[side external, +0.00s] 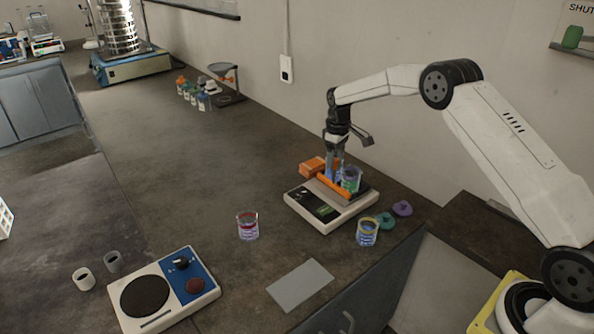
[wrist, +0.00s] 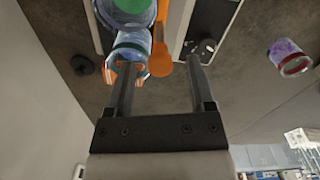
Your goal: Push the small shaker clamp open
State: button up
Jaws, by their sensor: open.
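The small shaker (side external: 313,213) is a low white box with a dark front panel on the bench, and its edge shows in the wrist view (wrist: 226,14). It carries an orange clamp bar (side external: 333,188) and an orange block (side external: 312,167). A glass vessel with green and blue contents (side external: 351,178) stands at the bar. My gripper (side external: 337,170) points down over the shaker. In the wrist view, my gripper (wrist: 160,62) is open, with the orange bar (wrist: 160,58) between and just beyond its fingertips. The blue vessel (wrist: 130,46) is by the left finger. Contact cannot be told.
A beaker with red liquid (side external: 247,226) and one with yellow and blue (side external: 367,233) stand near the shaker. Teal (side external: 386,220) and purple (side external: 402,208) pieces lie to its right. A grey plate (side external: 300,285) and a hotplate (side external: 203,303) are in front.

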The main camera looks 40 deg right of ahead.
grip_shut()
jog(key=shift+r, duration=0.1)
dwell(1.2)
